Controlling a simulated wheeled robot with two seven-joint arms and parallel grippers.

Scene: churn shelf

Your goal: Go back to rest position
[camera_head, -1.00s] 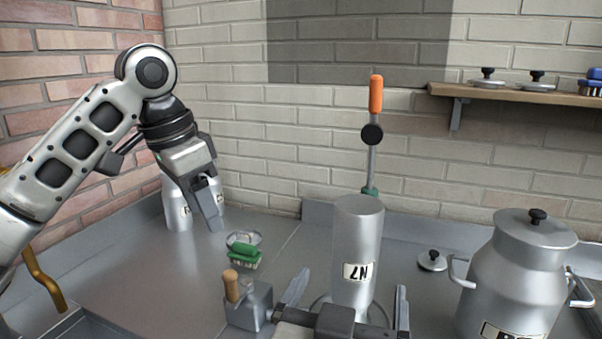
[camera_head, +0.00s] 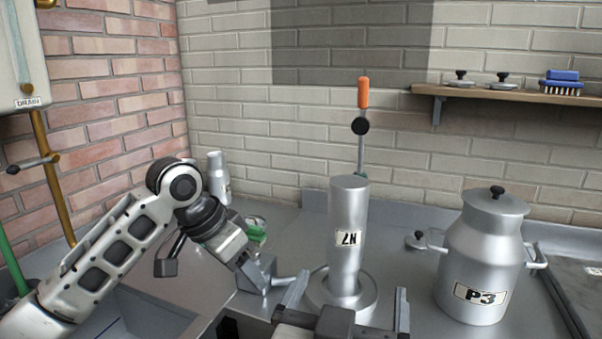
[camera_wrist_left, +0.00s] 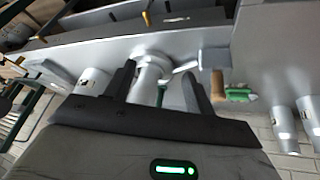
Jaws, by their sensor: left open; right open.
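My left gripper (camera_head: 250,276) hangs low, left of the metal cylinder labelled N7 (camera_head: 347,215), and seems empty. In the left wrist view its two fingers (camera_wrist_left: 158,88) stand apart with nothing held between them. My right gripper (camera_head: 345,305) is at the bottom of the head view, its two fingers spread wide in front of the N7 cylinder's round base. I see nothing in it.
A milk churn labelled P3 (camera_head: 484,262) stands right of the cylinder, with a small lid (camera_head: 416,241) beside it. A green brush (camera_head: 256,232) and a metal block (camera_head: 262,270) are near my left gripper. A wall shelf (camera_head: 500,93) holds lids and a blue brush (camera_head: 562,80).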

